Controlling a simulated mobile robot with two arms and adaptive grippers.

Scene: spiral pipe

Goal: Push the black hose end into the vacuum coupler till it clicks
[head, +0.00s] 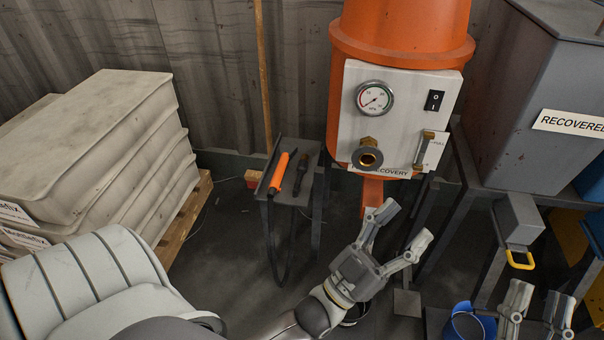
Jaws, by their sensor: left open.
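A black hose end (301,174) lies on a small dark stand (316,158), beside an orange hose end (279,172). A dark hose (271,245) hangs in a loop below the stand. The brass vacuum coupler (368,159) is on the pale front panel of the orange recovery unit, below the gauge, its opening facing out and empty. My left gripper (406,222) is open and empty, below and right of the coupler and apart from the hose. My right gripper (541,292) is at the bottom right edge, fingers apart, with nothing visible between them.
The orange recovery unit (402,40) has a gauge (374,99) and a black switch (434,100). Stacked pale sacks (95,140) stand on a pallet at left. A grey bin (535,85) stands at right. A blue container (464,323) is near my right gripper.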

